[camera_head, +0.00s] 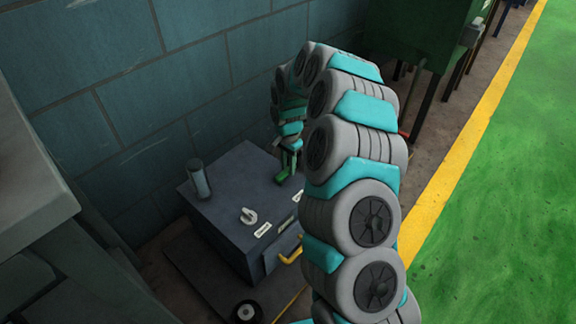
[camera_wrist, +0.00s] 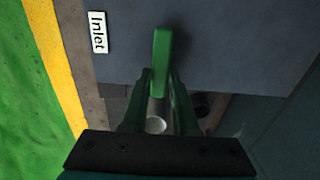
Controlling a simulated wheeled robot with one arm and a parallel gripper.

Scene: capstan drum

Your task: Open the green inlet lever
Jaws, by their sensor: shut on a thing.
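The green inlet lever (camera_wrist: 161,60) shows in the wrist view, between and beyond my fingertips, near a white label reading "Inlet" (camera_wrist: 98,32). My gripper (camera_wrist: 159,85) is shut on the lever, with one finger on each side. In the head view the green lever (camera_head: 285,170) stands on the right part of the dark box top, under my gripper (camera_head: 290,146). My arm comes down from the right and hides part of the box's right side. The exact contact of the fingers is too small to tell in the head view.
The dark box (camera_head: 222,214) carries a grey cylinder (camera_head: 199,179) at its back left and a pale hook-shaped part (camera_head: 249,216) near its front. A yellow handle (camera_head: 289,255) is on its front. A block wall stands behind; a grey bench (camera_head: 30,165) is at left.

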